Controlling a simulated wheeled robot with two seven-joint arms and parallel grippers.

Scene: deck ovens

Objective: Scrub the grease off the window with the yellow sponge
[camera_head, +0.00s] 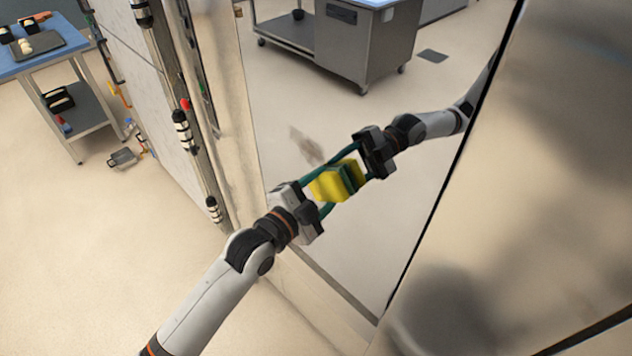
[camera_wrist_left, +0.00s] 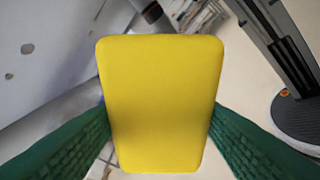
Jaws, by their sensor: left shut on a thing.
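My left gripper (camera_head: 325,190) is shut on the yellow sponge (camera_head: 328,188), in front of the window (camera_head: 400,240). In the left wrist view the sponge (camera_wrist_left: 160,105) fills the middle between the two green fingers. The window is mirror-like and shows a reflection of my left arm, gripper and sponge, up and to the right of the real ones. The sponge is at or very close to the glass; I cannot tell whether it touches. A brownish grease smear (camera_head: 305,146) shows on the window, up and left of the sponge. My right gripper is out of view.
A metal frame (camera_head: 228,90) borders the window on the left, and a large shiny steel panel (camera_head: 520,200) stands on the right. A blue-topped cart (camera_head: 60,58) with a tray stands at the far left. The floor at lower left is clear.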

